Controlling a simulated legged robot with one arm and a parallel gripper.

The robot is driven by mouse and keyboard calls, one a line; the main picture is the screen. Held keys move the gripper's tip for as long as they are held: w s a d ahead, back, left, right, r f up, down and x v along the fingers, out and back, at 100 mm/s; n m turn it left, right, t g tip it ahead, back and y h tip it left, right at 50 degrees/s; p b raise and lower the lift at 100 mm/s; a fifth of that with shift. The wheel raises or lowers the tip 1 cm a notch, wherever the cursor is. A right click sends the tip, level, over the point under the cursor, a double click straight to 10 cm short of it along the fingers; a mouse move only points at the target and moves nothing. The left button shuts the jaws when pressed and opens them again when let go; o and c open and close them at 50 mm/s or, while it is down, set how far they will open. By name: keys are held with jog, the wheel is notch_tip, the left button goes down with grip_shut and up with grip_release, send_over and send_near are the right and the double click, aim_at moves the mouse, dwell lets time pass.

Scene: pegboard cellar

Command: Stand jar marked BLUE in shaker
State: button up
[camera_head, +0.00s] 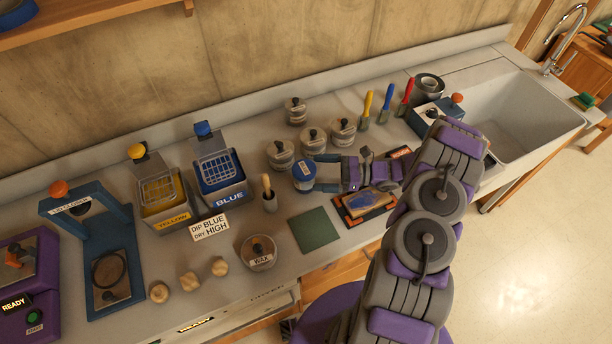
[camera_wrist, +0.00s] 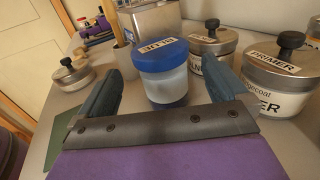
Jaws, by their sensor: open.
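The jar marked BLUE (camera_head: 302,177) has a blue lid and stands upright on the counter; in the wrist view its label reads upside down on the lid rim (camera_wrist: 160,56). My gripper (camera_head: 317,173) is open, low over the counter, just right of the jar. In the wrist view the two fingers flank the jar, with gaps on both sides. A purple machine (camera_head: 22,270) with READY and START on it is at the far left, partly out of frame; it may be the shaker, but I see no such name.
Several grey-lidded jars (camera_head: 281,153) stand close behind the blue jar. A brush pot (camera_head: 269,194) is to its left, a green mat (camera_head: 314,229) in front. Yellow (camera_head: 164,196) and blue (camera_head: 221,183) trays, a wax tin (camera_head: 258,252) and a blue stand (camera_head: 112,260) lie further left.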

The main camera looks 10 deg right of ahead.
aim_at(304, 170)
jog(key=x, duration=0.6)
jog(key=shift+a+f+b, duration=0.1)
jog(key=shift+a+b, duration=0.05)
jog(key=shift+b, duration=0.25)
jog(key=shift+d, duration=0.55)
jog(key=c, duration=0.3)
jog(key=shift+a, duration=0.4)
jog(key=c, duration=0.8)
jog(key=shift+c, duration=1.3)
jog(key=shift+d, duration=0.2)
